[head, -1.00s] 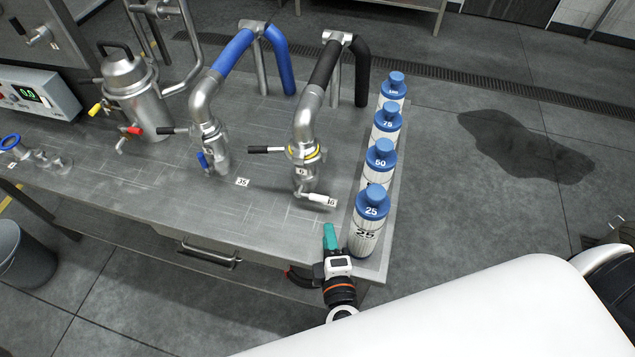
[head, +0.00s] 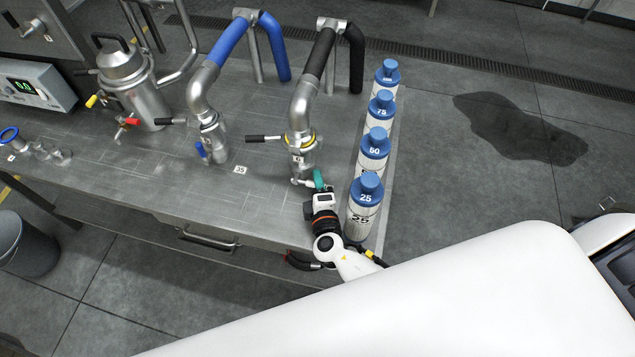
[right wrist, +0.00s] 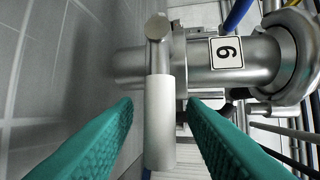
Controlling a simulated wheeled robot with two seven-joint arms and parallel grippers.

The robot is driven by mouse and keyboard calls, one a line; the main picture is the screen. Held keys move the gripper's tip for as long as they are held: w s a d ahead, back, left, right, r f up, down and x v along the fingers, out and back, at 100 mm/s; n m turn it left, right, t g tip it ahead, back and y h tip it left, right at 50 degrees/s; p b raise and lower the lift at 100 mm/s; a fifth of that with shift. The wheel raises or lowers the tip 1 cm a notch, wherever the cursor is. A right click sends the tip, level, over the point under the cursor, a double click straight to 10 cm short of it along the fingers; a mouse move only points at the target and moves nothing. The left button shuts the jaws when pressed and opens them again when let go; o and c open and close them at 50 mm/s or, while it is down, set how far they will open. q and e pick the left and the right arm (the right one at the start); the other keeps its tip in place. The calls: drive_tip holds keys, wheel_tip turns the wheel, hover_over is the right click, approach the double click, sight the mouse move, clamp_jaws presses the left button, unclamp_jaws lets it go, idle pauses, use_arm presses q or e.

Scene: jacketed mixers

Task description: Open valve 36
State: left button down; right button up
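Valve 36 is the metal valve (head: 300,178) low on the pipe with the black sleeve. Its short white handle (right wrist: 160,128) stands upright in the right wrist view, joined at its top to a metal stem. My right gripper (head: 319,180) is at this handle, over the table's right end. In the right wrist view its green fingers (right wrist: 160,108) are spread on either side of the handle, with a gap on both sides. My left gripper is not in view.
Several blue-capped bottles (head: 364,205) stand in a row just right of my right gripper. A black lever (head: 264,139) sticks out left above the valve. The blue-sleeved pipe's valve (head: 212,145) stands further left, near label 35 (head: 240,170). Bare tabletop (head: 265,205) lies front left.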

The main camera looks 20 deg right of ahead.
sight(313, 182)
clamp_jaws()
idle(0.3)
wheel_tip(313, 182, up, 2)
drive_tip(key=n+g+p, duration=0.1)
drive_tip(key=n+p, duration=0.1)
drive_tip(key=p, duration=0.2)
drive_tip(key=shift+a+g+h, duration=0.1)
drive_tip(key=shift+g+h, duration=0.2)
drive_tip(key=shift+h, duration=0.1)
drive_tip(key=shift+w+a+r+n+g+h+p, duration=0.15)
drive_tip(key=shift+r+n+g+h+p, duration=0.25)
drive_tip(key=shift+n+p, duration=0.7)
drive_tip(key=shift+w+a+r+n+g+p, duration=0.15)
drive_tip(key=shift+r+n+g+p, duration=0.2)
drive_tip(key=shift+p, duration=0.45)
drive_tip(key=shift+f, duration=0.15)
